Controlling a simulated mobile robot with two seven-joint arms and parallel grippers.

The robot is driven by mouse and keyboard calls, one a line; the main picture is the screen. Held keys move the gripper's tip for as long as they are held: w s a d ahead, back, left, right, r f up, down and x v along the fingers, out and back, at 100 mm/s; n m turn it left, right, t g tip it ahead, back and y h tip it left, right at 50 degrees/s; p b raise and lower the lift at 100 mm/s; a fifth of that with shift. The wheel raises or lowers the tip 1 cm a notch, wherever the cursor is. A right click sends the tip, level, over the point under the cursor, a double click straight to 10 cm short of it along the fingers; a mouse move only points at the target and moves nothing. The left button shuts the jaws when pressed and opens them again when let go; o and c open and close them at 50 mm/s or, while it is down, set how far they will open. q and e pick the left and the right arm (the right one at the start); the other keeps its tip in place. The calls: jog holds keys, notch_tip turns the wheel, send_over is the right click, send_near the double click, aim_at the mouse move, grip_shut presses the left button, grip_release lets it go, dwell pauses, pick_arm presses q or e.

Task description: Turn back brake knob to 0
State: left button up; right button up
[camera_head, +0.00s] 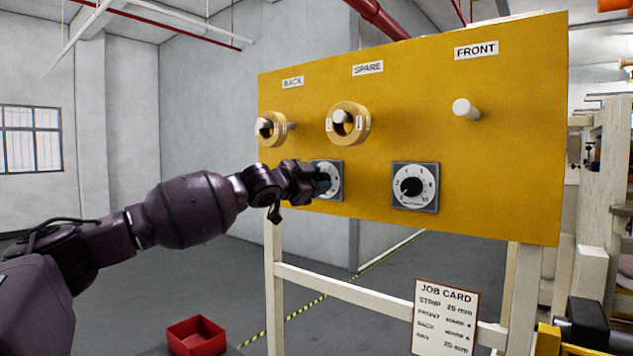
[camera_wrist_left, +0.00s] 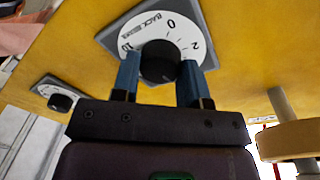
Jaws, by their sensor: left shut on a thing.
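The back brake knob (camera_wrist_left: 160,60) is a black knob on a round white dial (camera_wrist_left: 185,35) on a grey square plate. The dial reads "BACK BRAKE", with 0, 2 and 10 visible. My left gripper (camera_wrist_left: 160,76) has its two blue fingers on either side of the knob and is shut on it. In the head view my left gripper (camera_head: 322,181) covers much of this dial (camera_head: 335,176) on the yellow panel (camera_head: 510,150). The knob's pointer mark cannot be made out. My right gripper is not in view.
A second dial (camera_head: 427,177) sits to the right. Above are a roll (camera_head: 270,128) under "BACK", another roll (camera_head: 349,123) under "SPARE", and a bare peg (camera_head: 466,109) under "FRONT". A job card (camera_head: 445,318) hangs below; a red bin (camera_head: 196,336) stands lower left.

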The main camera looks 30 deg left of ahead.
pick_arm(q)
jog(key=n+y, duration=0.1)
jog(key=n, duration=1.6)
jog(key=n+t+y, duration=0.1)
jog(key=n, duration=0.7)
jog(key=shift+f+n+y, duration=0.2)
jog(key=shift+n+y, duration=0.1)
dwell(0.4)
jog(key=o, duration=0.9)
jog(key=shift+s, duration=0.1)
